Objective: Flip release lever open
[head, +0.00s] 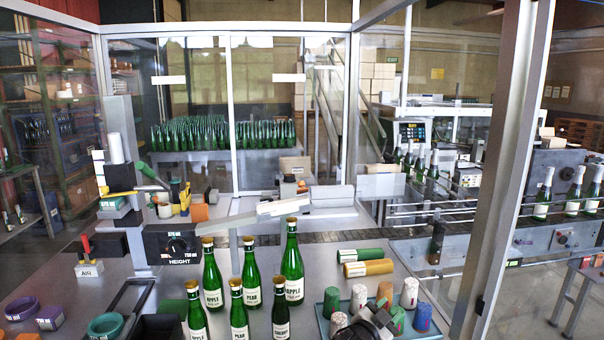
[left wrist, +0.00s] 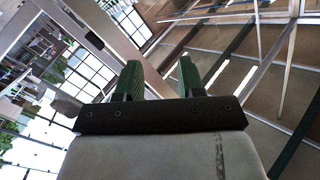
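No lever in the head view reads as the release lever. A yellow-handled lever piece (head: 121,193) stands at the left by a post. A green bar (head: 148,171) slants down beside it. A red lever (head: 86,243) stands on a box marked AIR. A pale flat arm (head: 270,211) lies behind the bottles. In the left wrist view my left gripper (left wrist: 158,82) has its green fingers apart, with nothing between them. My right gripper cannot be identified.
Several green bottles (head: 252,282) stand upright at the front centre. A tray (head: 322,312) of coloured capsules is right of them. A HEIGHT dial box (head: 181,243) is left of the bottles. Metal posts (head: 512,130) and glass panels enclose the table.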

